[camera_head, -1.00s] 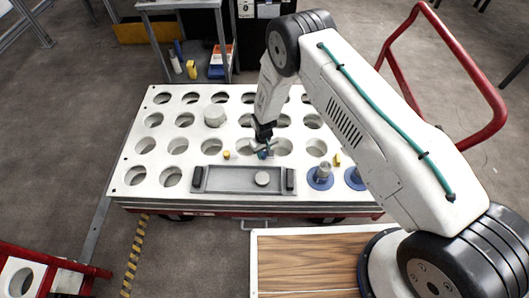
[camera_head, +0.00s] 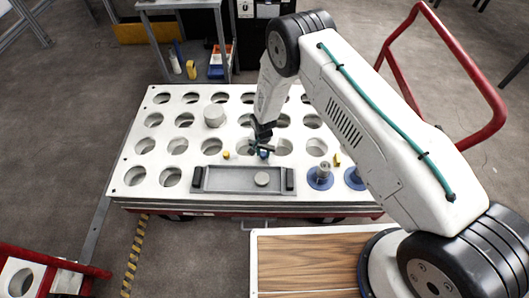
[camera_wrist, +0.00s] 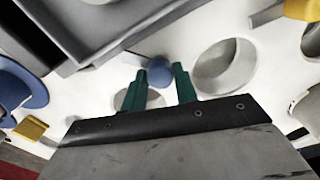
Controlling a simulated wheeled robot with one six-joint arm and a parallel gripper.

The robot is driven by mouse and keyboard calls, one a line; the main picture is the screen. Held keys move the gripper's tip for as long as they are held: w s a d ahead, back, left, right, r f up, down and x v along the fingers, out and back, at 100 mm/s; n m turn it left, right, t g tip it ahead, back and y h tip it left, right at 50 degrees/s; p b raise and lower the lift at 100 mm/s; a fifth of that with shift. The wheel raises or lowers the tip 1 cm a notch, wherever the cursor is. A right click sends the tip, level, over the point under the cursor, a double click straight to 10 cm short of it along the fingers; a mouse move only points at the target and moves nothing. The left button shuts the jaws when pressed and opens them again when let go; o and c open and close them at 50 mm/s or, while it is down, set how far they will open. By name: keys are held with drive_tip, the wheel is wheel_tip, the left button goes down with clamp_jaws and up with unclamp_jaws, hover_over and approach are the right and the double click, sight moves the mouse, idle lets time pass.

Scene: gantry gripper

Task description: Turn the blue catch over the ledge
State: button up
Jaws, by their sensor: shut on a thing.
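The blue catch shows as a small round blue piece (camera_wrist: 159,72) in the wrist view, between the tips of two green fingers. In the head view it is a small blue spot (camera_head: 264,154) just below my gripper (camera_head: 263,146), on the white plate behind the grey tray. My gripper (camera_wrist: 160,77) is shut on the catch, and its fingers point down at the plate. The fingers hide part of the catch. I cannot make out the ledge clearly in either view.
The white plate (camera_head: 131,175) has rows of round holes. A grey tray (camera_head: 222,180) with a round disc lies in front of my gripper. Blue round bases (camera_head: 313,183) stand to the right.

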sight(264, 153)
drive_tip(key=m, duration=0.4)
drive_tip(key=shift+m, duration=1.9)
drive_tip(key=shift+d, duration=0.1)
drive_tip(key=o, duration=1)
drive_tip(key=shift+w, duration=0.1)
drive_tip(key=shift+c, duration=0.2)
wheel_tip(264, 153, up, 8)
drive_tip(key=shift+f, duration=0.1)
